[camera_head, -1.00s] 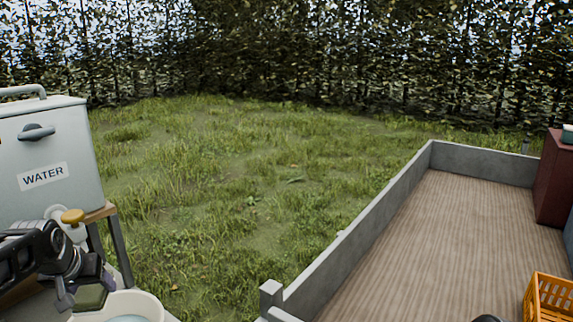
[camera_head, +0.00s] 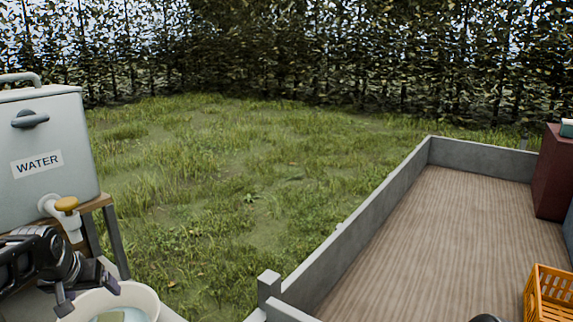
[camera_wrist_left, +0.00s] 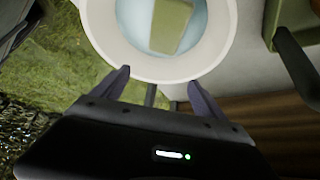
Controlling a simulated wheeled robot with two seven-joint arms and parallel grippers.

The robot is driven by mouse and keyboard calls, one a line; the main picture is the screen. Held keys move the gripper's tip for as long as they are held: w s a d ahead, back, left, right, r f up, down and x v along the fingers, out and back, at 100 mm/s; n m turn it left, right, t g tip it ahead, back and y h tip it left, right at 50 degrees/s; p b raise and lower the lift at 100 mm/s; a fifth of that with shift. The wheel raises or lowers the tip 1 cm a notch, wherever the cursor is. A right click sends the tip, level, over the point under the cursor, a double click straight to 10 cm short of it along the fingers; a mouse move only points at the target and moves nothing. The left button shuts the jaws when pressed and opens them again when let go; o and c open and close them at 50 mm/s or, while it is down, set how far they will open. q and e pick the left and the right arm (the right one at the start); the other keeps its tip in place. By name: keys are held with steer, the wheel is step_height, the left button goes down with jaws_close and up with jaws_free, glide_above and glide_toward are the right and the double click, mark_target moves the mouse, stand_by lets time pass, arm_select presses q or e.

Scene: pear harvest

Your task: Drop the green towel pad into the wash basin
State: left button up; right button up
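The white wash basin (camera_head: 148,300) sits at the bottom left under the water tank, with pale blue water in it. The green towel pad (camera_head: 112,315) lies inside the basin, partly cut off by the frame edge. In the left wrist view the pad (camera_wrist_left: 171,25) rests in the water within the basin's rim (camera_wrist_left: 150,68). My left gripper (camera_head: 90,298) is over the basin's near left side. Its fingers (camera_wrist_left: 158,80) are spread apart with nothing between them, and the pad is clear of them.
The grey water tank (camera_head: 45,140) with a yellow-topped tap (camera_head: 66,204) stands on a wooden stand beside my left arm. A low-walled trailer bed (camera_head: 430,235) with an orange crate (camera_head: 548,296) is at the right. Grass lies between.

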arm_select(q)
steer(key=shift+o, duration=0.2)
steer(key=v, duration=0.7)
steer(key=shift+s+r, duration=0.2)
steer(key=shift+r, duration=0.15)
steer(key=shift+f, duration=0.1)
stand_by(0.3)
